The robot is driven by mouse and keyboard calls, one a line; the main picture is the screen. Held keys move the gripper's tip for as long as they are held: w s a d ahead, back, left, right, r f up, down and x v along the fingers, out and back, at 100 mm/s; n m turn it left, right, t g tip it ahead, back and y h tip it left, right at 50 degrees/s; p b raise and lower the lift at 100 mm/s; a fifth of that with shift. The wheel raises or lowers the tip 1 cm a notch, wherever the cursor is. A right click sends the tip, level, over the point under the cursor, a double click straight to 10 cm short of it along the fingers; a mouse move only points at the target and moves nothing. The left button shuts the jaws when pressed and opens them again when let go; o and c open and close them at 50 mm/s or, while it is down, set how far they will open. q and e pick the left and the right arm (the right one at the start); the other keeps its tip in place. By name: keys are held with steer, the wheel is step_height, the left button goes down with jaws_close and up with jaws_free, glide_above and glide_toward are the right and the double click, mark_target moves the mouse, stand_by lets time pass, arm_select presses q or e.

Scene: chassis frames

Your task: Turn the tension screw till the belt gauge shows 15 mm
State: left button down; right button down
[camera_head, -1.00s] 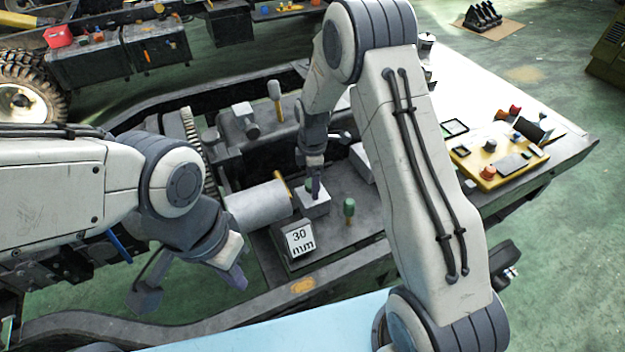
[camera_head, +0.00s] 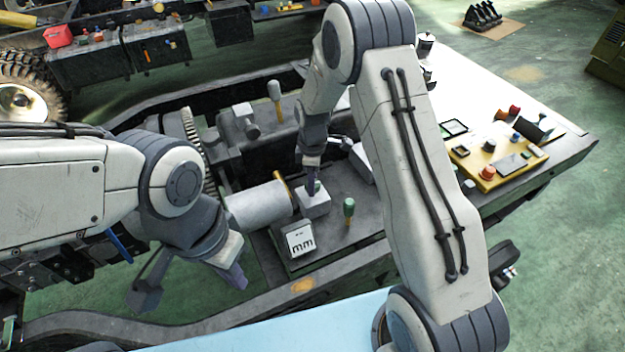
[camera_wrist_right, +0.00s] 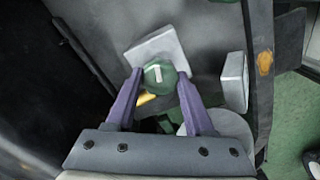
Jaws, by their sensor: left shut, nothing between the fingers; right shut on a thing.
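The tension screw is a round green knob with a white mark (camera_wrist_right: 159,74) on a pale block (camera_wrist_right: 157,46); the block also shows in the head view (camera_head: 314,204). My right gripper (camera_wrist_right: 159,88) is shut on the knob; in the head view it comes down onto it from above (camera_head: 313,184). The belt gauge (camera_head: 299,240) is a white display box left of and nearer than the block. It shows "mm", but the number above is not legible. My left gripper (camera_head: 238,277) is shut and empty, left of the gauge.
A grey cylinder (camera_head: 259,205) lies left of the block. Another green-topped knob (camera_head: 349,208) stands right of the gauge, and a pale-handled one (camera_head: 274,92) farther back. A yellow panel with coloured buttons (camera_head: 492,165) lies on the right bench.

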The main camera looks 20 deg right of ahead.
steer(key=m, duration=0.4)
steer(key=shift+r+m, duration=0.1)
steer(key=shift+m, duration=0.2)
steer(key=m+p, duration=0.1)
steer(key=m, duration=0.4)
steer(key=shift+m, duration=0.3)
steer(key=m, duration=0.5)
steer(key=shift+w+m, duration=0.1)
steer(key=shift+m, duration=2.6)
steer(key=shift+c, duration=1.4)
jaws_free()
